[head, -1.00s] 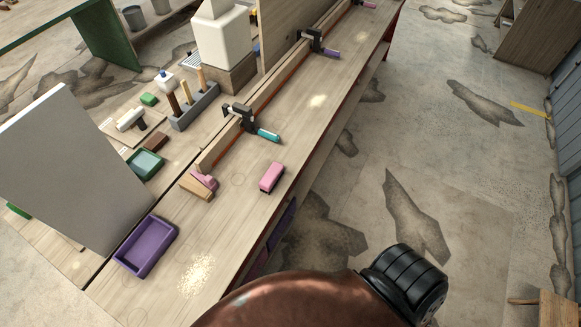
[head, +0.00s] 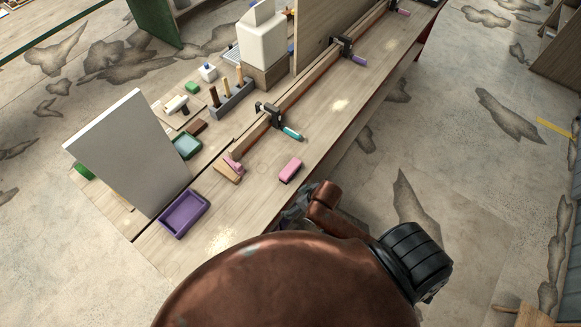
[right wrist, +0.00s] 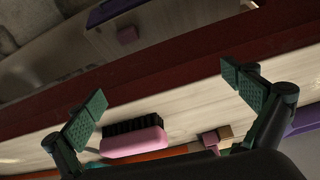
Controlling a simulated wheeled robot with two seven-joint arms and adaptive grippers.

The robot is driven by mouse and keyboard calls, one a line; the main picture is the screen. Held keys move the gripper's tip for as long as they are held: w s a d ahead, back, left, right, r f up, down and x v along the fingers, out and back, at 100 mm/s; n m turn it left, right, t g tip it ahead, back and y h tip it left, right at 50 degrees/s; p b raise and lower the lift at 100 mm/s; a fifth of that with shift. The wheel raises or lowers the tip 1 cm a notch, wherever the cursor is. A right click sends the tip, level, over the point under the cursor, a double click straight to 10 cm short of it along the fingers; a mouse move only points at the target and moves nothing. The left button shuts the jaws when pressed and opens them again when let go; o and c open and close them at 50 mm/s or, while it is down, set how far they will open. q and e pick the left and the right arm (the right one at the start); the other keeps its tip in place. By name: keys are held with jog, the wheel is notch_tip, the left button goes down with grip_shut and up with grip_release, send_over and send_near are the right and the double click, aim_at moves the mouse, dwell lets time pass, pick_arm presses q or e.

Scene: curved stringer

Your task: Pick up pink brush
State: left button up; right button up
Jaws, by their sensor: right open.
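The pink brush (head: 290,170) lies on the wooden workbench near its right edge in the head view. In the right wrist view the brush (right wrist: 132,143) shows a pink body with dark bristles along one side. My right gripper (right wrist: 172,102) is open and empty, its two green-padded fingers wide apart. The brush appears between the fingers, nearer the left one, apart from both. In the head view my right gripper (head: 294,211) is mostly hidden behind my own arm, by the bench edge in front of the brush. My left gripper is not in view.
A purple tray (head: 184,214) and a wood block with a pink piece (head: 229,169) lie left of the brush. A clamp with a teal handle (head: 291,133) holds a long curved strip (head: 262,132) behind it. Bare bench surrounds the brush.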

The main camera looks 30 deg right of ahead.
aim_at(291, 168)
jog(key=w+a+r, duration=0.1)
jog(key=r, duration=0.1)
jog(key=w+a+r+n+p, duration=0.1)
jog(key=w+r, duration=0.1)
jog(key=w+a+r+n+y, duration=0.1)
jog(key=a+r, duration=0.1)
jog(key=r, duration=0.1)
jog(key=shift+w+r, duration=0.1)
jog(key=shift+w, duration=0.05)
jog(key=shift+g, duration=0.4)
jog(key=w+d, duration=0.1)
jog(key=w+d+r, duration=0.1)
jog(key=w+d, duration=0.1)
jog(key=shift+w+d+p, duration=0.1)
jog(key=shift+d+p, duration=0.2)
jog(key=shift+p, duration=0.05)
jog(key=w+d+r, duration=0.1)
jog(key=w+d, duration=0.1)
jog(key=d, duration=0.4)
jog(key=shift+m+g+h, duration=0.3)
jog(key=shift+m+h, duration=0.1)
jog(key=p+x, duration=0.1)
jog(key=x, duration=0.6)
jog(key=shift+w+a+f, duration=0.1)
jog(key=shift+w+a, duration=0.05)
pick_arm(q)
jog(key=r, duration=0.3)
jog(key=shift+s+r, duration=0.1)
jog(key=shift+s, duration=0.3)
